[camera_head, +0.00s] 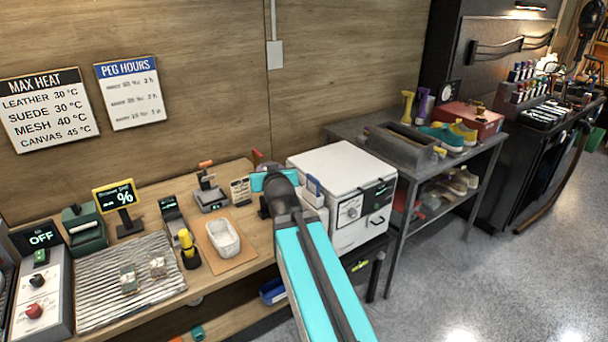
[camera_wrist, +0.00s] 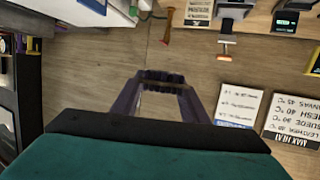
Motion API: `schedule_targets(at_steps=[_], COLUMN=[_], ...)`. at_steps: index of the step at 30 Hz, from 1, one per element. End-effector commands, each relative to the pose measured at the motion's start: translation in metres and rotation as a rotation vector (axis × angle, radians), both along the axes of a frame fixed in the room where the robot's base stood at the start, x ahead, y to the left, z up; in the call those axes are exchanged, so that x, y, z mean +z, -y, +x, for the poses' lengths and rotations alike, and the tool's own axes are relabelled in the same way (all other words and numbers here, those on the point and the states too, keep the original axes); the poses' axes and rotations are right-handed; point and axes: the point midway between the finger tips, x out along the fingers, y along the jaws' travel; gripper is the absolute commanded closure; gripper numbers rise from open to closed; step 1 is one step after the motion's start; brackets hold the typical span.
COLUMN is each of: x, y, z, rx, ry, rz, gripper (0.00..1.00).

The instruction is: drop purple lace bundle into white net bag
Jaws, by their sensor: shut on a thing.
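My gripper (camera_wrist: 160,86) is in the wrist view, its two dark fingers closing on a small dark, bumpy piece (camera_wrist: 162,77) between the tips. This looks like the purple lace bundle, though its colour is hard to tell. In the head view my arm's end is above the bench beside the white box, and the fingertips and bundle are hidden behind it. A white, open-topped container (camera_head: 223,238), which seems to be the white net bag, stands on a brown board left of my arm. My gripper is up and to the right of it, apart from it.
A white box (camera_head: 346,196) stands right of my arm. A yellow-topped bottle (camera_head: 188,246) is left of the container, beside a ribbed mat (camera_head: 104,292) with two small clear pieces. A percent sign (camera_head: 117,196) stands behind. A grey metal table (camera_head: 468,158) is farther right.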

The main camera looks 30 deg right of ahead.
Motion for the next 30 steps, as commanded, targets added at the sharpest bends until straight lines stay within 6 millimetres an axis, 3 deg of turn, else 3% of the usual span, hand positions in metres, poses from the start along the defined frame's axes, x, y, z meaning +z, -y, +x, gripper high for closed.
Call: schedule_targets(at_steps=[1, 6, 12, 18, 30], x=[0.007, 0.026, 0.041, 0.046, 0.046], y=[-0.020, -0.082, -0.134, -0.153, -0.153], z=[0.004, 0.013, 0.015, 0.015, 0.015], rx=[0.034, 0.143, 0.236, 0.269, 0.269], ry=[0.002, 0.003, 0.002, 0.000, 0.000], rz=[0.001, 0.001, 0.000, -0.001, -0.001], gripper=[0.81, 0.81, 0.81, 0.81, 0.81])
